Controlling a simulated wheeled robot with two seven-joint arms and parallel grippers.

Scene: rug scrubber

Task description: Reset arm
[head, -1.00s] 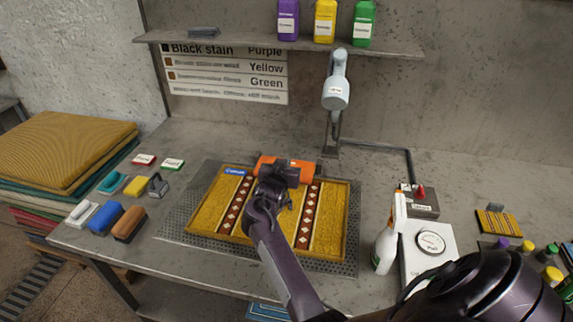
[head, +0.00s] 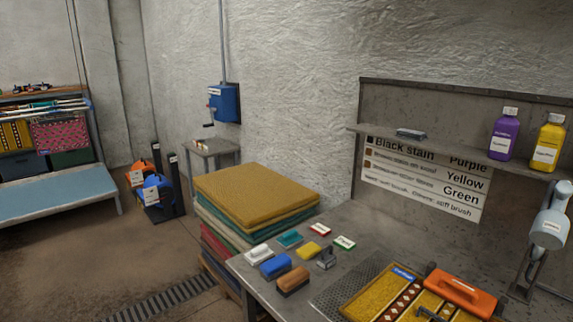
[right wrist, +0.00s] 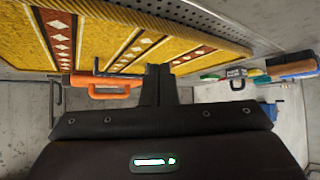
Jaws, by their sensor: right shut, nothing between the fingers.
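My right gripper (right wrist: 158,72) shows in the right wrist view, its dark fingers together and empty. It is near the yellow patterned rug (right wrist: 205,55) and an orange tool with a handle (right wrist: 103,84), apart from the tool as far as I can tell. In the head view the rug (head: 372,301) lies on the bench at the lower right with the orange tool (head: 462,291) on it. A small dark part at the bottom edge there may be my right gripper; most of that arm is out of frame. My left gripper is in neither current view.
Several brushes, including a blue one (head: 275,266) and a brown one (head: 293,281), stand on the bench (head: 345,262) left of the rug. Stacked rugs (head: 255,192) stand beside it. Floor at left is open.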

